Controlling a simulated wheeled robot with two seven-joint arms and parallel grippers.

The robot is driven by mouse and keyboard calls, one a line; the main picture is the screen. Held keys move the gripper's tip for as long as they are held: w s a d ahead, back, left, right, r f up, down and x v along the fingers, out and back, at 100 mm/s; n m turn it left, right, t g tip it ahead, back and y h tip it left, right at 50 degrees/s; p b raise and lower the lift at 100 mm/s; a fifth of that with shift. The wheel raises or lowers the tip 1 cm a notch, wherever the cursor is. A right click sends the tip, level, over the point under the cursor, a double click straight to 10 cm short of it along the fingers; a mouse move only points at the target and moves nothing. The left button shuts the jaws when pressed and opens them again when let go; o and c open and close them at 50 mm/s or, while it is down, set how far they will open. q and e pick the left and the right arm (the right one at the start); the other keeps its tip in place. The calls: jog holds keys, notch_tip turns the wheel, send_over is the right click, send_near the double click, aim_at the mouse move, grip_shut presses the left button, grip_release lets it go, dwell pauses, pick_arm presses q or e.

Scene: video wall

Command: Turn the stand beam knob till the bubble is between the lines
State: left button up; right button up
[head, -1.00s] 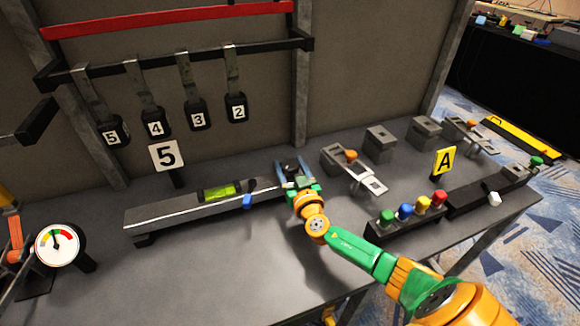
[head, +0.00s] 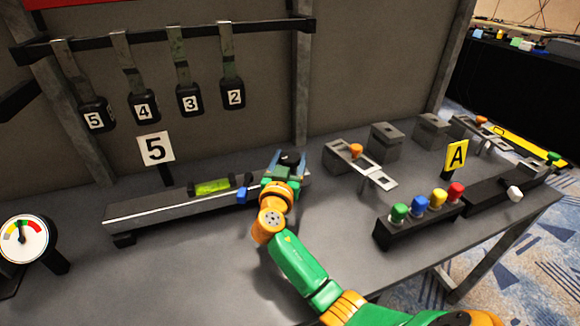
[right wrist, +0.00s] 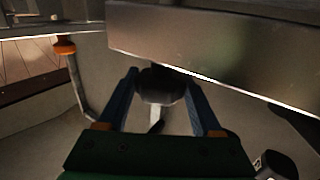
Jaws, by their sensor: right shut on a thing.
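The stand beam (head: 150,213) is a long grey bar on the table, below a sign with 5. A level vial (head: 213,187) with yellow-green liquid sits on it. Its bubble and lines are too small to make out. A blue piece (head: 242,195) is at the beam's front edge, right of the vial. My right gripper (head: 289,159) is at the beam's right end, shut on the dark round knob (head: 291,156). In the right wrist view the knob (right wrist: 160,85) sits between the two blue fingers, beside the beam (right wrist: 200,45). My left gripper is not in view.
Numbered black weights (head: 189,98) hang behind the beam. A round gauge (head: 23,238) stands at the left. A box with coloured buttons (head: 420,222) and a bracket with an orange knob (head: 356,150) stand to the right. The table front (head: 190,275) is clear.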

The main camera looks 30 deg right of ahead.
dwell(0.3)
jog(key=o, duration=1.4)
jog(key=shift+c, duration=0.2)
jog(key=b+v, duration=0.1)
jog(key=v, duration=0.6)
